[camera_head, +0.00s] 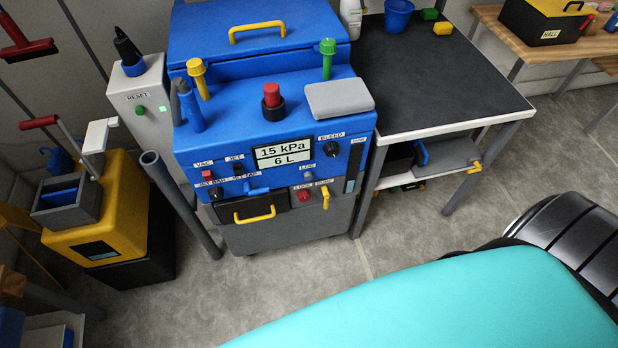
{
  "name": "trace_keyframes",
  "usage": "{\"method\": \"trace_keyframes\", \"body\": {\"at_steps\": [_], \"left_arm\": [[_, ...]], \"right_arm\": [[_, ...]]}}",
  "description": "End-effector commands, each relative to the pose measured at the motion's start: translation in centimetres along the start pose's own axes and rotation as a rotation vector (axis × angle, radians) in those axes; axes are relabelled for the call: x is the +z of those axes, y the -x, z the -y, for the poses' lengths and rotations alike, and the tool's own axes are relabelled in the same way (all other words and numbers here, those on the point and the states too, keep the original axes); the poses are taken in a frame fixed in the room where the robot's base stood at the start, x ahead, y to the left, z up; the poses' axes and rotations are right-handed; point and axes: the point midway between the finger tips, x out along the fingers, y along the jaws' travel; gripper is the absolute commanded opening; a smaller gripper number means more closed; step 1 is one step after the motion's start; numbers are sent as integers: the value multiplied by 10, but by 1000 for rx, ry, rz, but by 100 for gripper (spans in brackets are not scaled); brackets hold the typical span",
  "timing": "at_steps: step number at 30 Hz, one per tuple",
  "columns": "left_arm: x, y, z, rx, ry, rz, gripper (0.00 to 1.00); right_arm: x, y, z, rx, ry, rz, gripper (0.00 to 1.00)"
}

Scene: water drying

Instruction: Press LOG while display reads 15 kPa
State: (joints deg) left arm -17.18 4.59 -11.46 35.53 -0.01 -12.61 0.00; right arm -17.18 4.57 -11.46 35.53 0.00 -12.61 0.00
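The blue machine (225,143) stands at the centre with a control panel on its sloped front. Its display (283,153) reads 15 kPa on the upper line and 6 L on the lower line. The LOG label (307,167) is to the right and below the display. Just under it is a small grey button (308,181); whether it is pressed in cannot be told. Neither of my grippers is in view, and nothing covers the panel front.
A BLEED knob (331,149) sits above LOG; a red LOCK knob (304,196) and yellow lever (325,199) sit below. A dark-topped table (440,85) stands right. Grey floor (290,270) lies before the machine.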

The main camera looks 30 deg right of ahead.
Motion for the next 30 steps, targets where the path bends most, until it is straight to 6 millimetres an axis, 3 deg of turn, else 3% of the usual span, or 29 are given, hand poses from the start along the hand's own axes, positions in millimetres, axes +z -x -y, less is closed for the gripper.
{"method": "trace_keyframes", "body": {"at_steps": [4, 18, 30], "left_arm": [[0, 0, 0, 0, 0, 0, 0], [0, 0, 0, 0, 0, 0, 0], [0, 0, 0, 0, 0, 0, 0]], "right_arm": [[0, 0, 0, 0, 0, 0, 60], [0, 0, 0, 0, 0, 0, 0], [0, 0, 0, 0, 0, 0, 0]]}}
